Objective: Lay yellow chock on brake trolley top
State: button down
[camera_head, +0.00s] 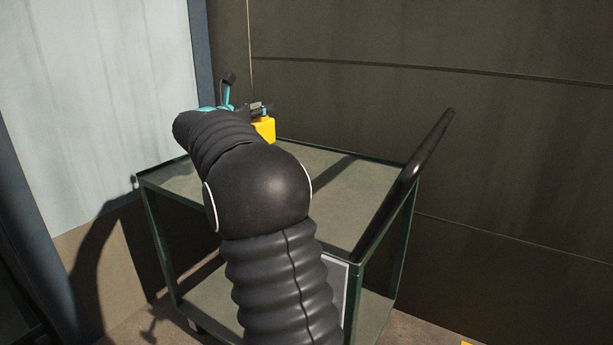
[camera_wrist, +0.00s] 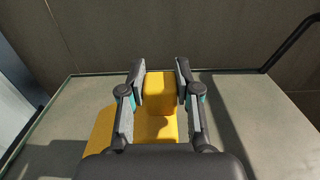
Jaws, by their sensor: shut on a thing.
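The yellow chock (camera_wrist: 158,97) is between the two fingers of my gripper (camera_wrist: 160,70) in the wrist view, and the gripper is shut on it. More yellow surface shows lower down and to the left, partly hidden by the gripper. In the head view, a yellow block face (camera_head: 265,127) shows beside my gripper (camera_head: 258,108), over the far part of the brake trolley top (camera_head: 345,210). My arm hides much of the chock there. I cannot tell whether the chock touches the top or hangs just above it.
The trolley top is grey-green with a thin raised dark green rim, and otherwise looks bare. A black push handle (camera_head: 405,185) rises at its right side. A dark panelled wall (camera_head: 480,130) stands close behind. A lower shelf (camera_head: 215,300) shows underneath.

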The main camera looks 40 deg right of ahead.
jog(key=shift+d+r, duration=0.45)
jog(key=shift+d, duration=0.2)
jog(key=w+a+f+b, duration=0.1)
jog(key=w+a+f, duration=0.5)
jog(key=a+f, duration=0.2)
jog(key=shift+w+a+f, duration=0.35)
jog(key=shift+w+f, duration=0.05)
jog(key=shift+f, duration=0.95)
jog(key=c, duration=0.8)
grip_release()
jog(key=shift+f, duration=0.15)
jog(key=v, duration=1.2)
